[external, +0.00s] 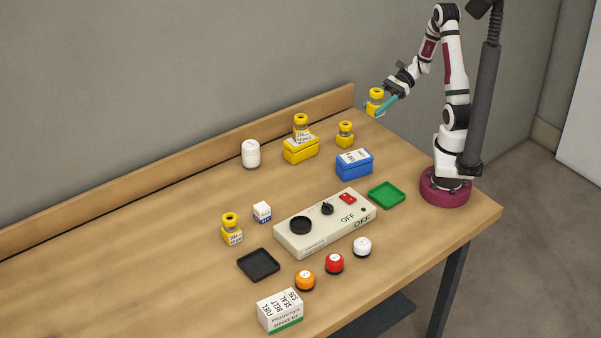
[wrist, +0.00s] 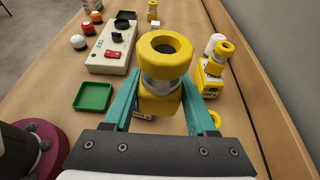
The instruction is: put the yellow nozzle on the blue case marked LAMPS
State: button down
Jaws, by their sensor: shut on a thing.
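My gripper (external: 383,104) is shut on a yellow nozzle (external: 376,95), a squat piece with a grey middle band and a dark hole in its top. It is held upright, high above the back right of the table. In the wrist view the nozzle (wrist: 162,80) sits between the teal fingers (wrist: 156,108). The blue case (external: 354,166) stands on the table below, with a white label on top too small to read. No nozzle is on it. The held nozzle hides most of it in the wrist view.
Similar yellow nozzles stand on the yellow case (external: 300,151), on the table (external: 345,135) behind the blue case, and at front left (external: 231,230). A green tray (external: 386,195) and a beige control box (external: 325,225) lie in front. A white bottle (external: 251,154) stands left.

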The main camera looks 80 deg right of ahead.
jog(key=shift+s+a+f, duration=0.15)
jog(key=shift+s+a, duration=0.15)
jog(key=shift+s, duration=0.4)
send_over(355, 156)
notch_tip(355, 156, down, 6)
jog(key=shift+s+f, duration=0.1)
jog(key=shift+f, duration=0.05)
notch_tip(355, 156, down, 4)
jog(key=shift+f, duration=0.1)
jog(key=shift+f, duration=0.1)
jog(key=shift+c, duration=1)
grip_release()
